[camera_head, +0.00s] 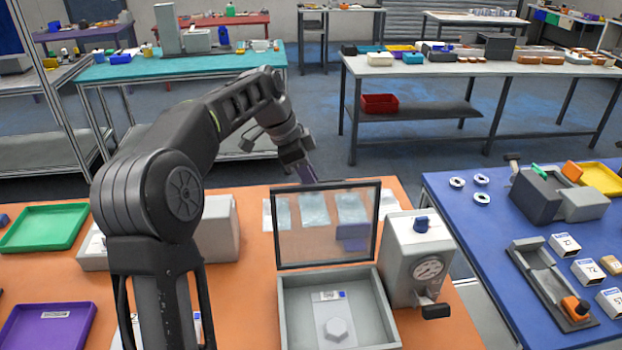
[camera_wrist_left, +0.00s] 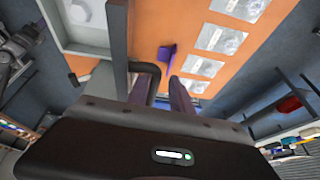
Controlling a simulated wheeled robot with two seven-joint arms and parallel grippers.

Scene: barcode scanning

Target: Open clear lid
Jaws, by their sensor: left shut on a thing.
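The clear lid (camera_head: 372,228) stands raised, roughly upright, at the back edge of a grey open box (camera_head: 293,318). It is a see-through pane in a dark frame. My left gripper (camera_head: 308,176) is at the lid's top edge, reaching over from behind and left. Inside the box lies a pale card (camera_head: 328,297) with a hexagonal piece (camera_head: 337,327). My right gripper is not in view.
A grey device with a dial (camera_head: 418,255) stands close right of the box. Clear pouches (camera_head: 314,209) and a purple block (camera_head: 352,238) lie behind the lid. A green tray (camera_head: 45,227) and a purple tray (camera_head: 48,330) are at left. A blue table (camera_head: 470,215) stands at right.

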